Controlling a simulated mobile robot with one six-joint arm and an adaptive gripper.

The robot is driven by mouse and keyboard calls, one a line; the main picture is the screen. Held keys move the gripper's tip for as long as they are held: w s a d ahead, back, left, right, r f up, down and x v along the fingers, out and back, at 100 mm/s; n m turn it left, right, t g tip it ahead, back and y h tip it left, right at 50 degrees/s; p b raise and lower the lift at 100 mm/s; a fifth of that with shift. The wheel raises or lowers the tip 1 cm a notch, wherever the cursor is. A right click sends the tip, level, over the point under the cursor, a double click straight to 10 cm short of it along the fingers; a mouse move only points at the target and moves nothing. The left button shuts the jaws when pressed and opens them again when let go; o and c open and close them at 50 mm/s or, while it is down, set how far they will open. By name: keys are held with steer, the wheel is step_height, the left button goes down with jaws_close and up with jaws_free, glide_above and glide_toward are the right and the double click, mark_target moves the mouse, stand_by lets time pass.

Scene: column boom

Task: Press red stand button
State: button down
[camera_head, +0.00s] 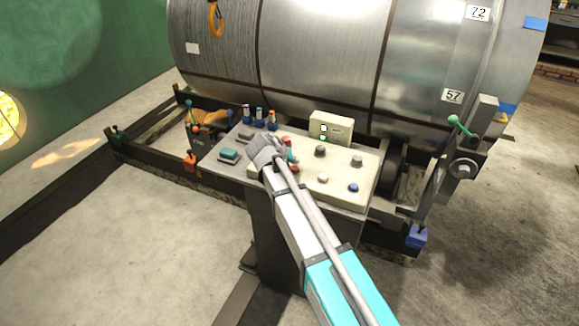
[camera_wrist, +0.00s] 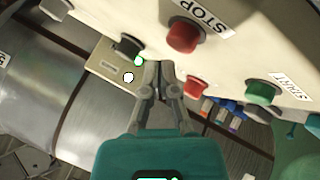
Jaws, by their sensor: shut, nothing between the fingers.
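Two red buttons sit on the cream control panel of the stand (camera_head: 335,188). The larger red button (camera_wrist: 184,36), beside a STOP label, is just beyond my fingertips in the wrist view. A smaller red button (camera_wrist: 197,88) is right of the fingers. In the head view, red shows at the near button (camera_head: 294,169) and the far one (camera_head: 286,139), partly hidden by my arm. My gripper (camera_wrist: 160,66) is shut and empty, its tips between the two red buttons in the picture. I cannot tell whether it touches either.
A green button (camera_wrist: 262,92) with a START label is on the panel. Dark knobs (camera_head: 357,161), a blue button (camera_head: 353,188) and a display box (camera_head: 331,128) with lit green lights stand nearby. A large steel drum (camera_head: 320,60) is close behind the panel.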

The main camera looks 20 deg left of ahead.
mark_target(293, 168)
steer(key=shift+f, duration=0.2)
stand_by(0.5)
steer(key=shift+f+b, duration=0.25)
steer(key=shift+b, duration=0.2)
steer(key=shift+f+b, duration=0.45)
steer(key=shift+b, duration=0.05)
stand_by(0.9)
stand_by(0.4)
steer(key=shift+r+p, duration=0.95)
steer(key=shift+p, duration=0.05)
steer(key=shift+r+p, duration=2.5)
